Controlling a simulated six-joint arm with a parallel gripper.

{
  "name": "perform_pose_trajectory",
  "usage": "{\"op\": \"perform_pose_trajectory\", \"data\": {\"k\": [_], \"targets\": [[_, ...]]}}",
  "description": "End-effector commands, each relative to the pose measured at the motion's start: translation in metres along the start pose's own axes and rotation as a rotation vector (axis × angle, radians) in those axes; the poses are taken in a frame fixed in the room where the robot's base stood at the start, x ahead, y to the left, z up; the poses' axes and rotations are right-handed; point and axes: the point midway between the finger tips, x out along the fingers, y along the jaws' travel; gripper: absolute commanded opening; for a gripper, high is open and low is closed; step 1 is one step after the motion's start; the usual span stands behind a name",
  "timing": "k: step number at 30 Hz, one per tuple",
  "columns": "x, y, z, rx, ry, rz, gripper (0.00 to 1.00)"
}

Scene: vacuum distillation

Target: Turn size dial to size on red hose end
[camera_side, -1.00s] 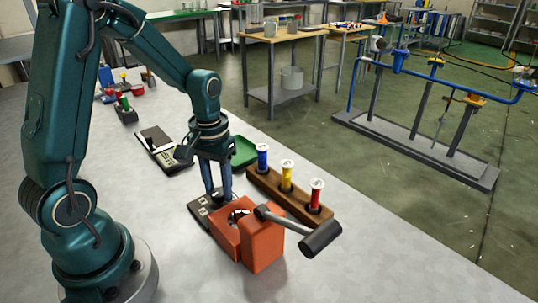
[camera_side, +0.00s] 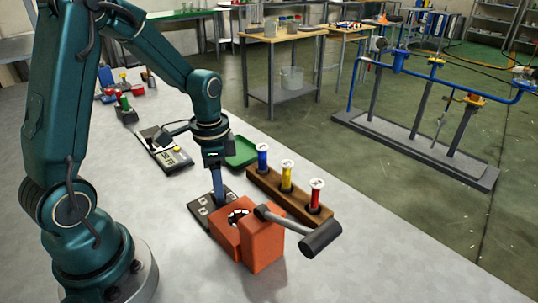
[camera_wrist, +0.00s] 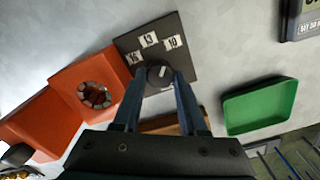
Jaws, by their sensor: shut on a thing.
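In the side view, my gripper (camera_side: 219,201) hides the knob. The red hose end (camera_side: 315,196) stands upright in a wooden rack (camera_side: 263,182); its white top carries a mark too small to read.
An orange crimping machine (camera_side: 262,244) with a black-ended lever (camera_side: 320,239) stands close beside the plate. Blue (camera_side: 262,157) and yellow (camera_side: 286,176) hose ends share the rack. A green tray (camera_side: 242,152) lies behind. The table's front area is clear.

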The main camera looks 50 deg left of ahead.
Motion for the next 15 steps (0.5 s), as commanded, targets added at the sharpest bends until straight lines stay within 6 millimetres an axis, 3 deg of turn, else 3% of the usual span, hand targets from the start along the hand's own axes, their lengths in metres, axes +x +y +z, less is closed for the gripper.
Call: {"op": "perform_pose_trajectory", "data": {"k": [15], "targets": [[-0.0007,0.0003,-0.0001,0.201,0.001,-0.001,0.0]]}}
